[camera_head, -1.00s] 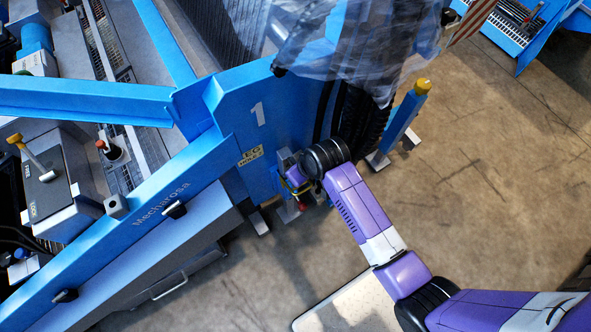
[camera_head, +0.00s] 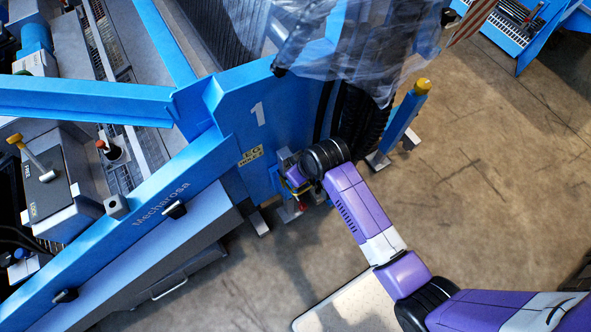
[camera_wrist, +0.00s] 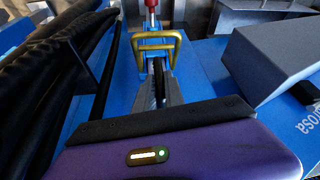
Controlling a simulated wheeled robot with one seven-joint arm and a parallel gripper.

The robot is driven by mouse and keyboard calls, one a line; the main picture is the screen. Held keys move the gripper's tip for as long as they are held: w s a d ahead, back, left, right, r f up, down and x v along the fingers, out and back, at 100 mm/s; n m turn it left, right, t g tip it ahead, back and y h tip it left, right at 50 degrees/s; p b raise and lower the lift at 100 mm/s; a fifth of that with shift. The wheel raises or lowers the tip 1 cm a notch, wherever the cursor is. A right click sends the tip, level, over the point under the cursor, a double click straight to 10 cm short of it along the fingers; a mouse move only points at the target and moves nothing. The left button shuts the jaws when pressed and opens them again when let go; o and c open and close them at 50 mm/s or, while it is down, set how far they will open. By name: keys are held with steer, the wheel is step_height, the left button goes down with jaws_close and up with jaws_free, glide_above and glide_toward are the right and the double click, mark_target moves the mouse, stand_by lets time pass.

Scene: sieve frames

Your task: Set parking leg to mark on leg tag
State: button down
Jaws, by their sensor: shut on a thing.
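Exactly which part lies between the fingers is hard to see. No leg tag or mark can be read.
The blue frame with a white 1 (camera_head: 257,114) and a small yellow label (camera_head: 250,155) rises left of my gripper. Clear plastic hangs above. Open concrete floor lies to the right.

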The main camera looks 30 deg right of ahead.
steer(key=shift+w+a+r+p, duration=0.15)
steer(key=shift+r+p, duration=1.6)
steer(key=shift+r, duration=0.2)
steer(key=shift+w+a+r+p, duration=0.1)
steer(key=shift+r+p, duration=1.65)
steer(key=shift+r, duration=0.15)
steer(key=c, duration=1.5)
jaws_free()
steer(key=shift+f, duration=0.1)
steer(key=shift+o, duration=0.2)
steer(key=shift+s+d+f, duration=0.1)
steer(key=v, duration=0.7)
steer(key=shift+s+r, duration=0.2)
steer(key=shift+r, duration=0.15)
steer(key=shift+c, duration=0.4)
